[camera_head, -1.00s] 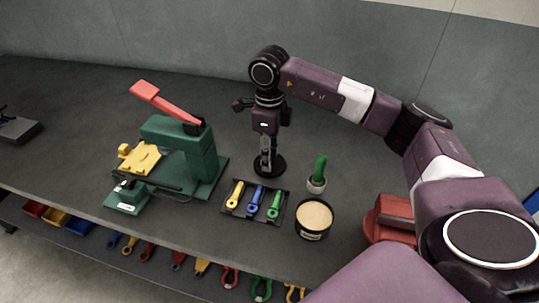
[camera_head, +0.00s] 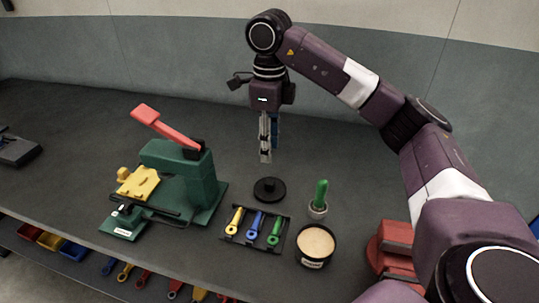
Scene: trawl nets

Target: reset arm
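My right gripper (camera_head: 266,158) hangs from the dark purple arm, pointing down above the middle of the bench. It is above and apart from a round black disc-shaped stand (camera_head: 270,189). Its grey fingers look close together from this side, and I cannot tell whether they are shut. A narrow blue strip shows beside the fingers; I cannot tell whether it is a held thing or part of the gripper. My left gripper is not in view.
A green press (camera_head: 190,182) with a red lever and yellow piece stands left. Near the front are a black tray (camera_head: 255,229) of coloured tools, a green-handled item in a cup (camera_head: 318,200), a round tub (camera_head: 315,243) and a red object (camera_head: 392,244). The back of the bench is clear.

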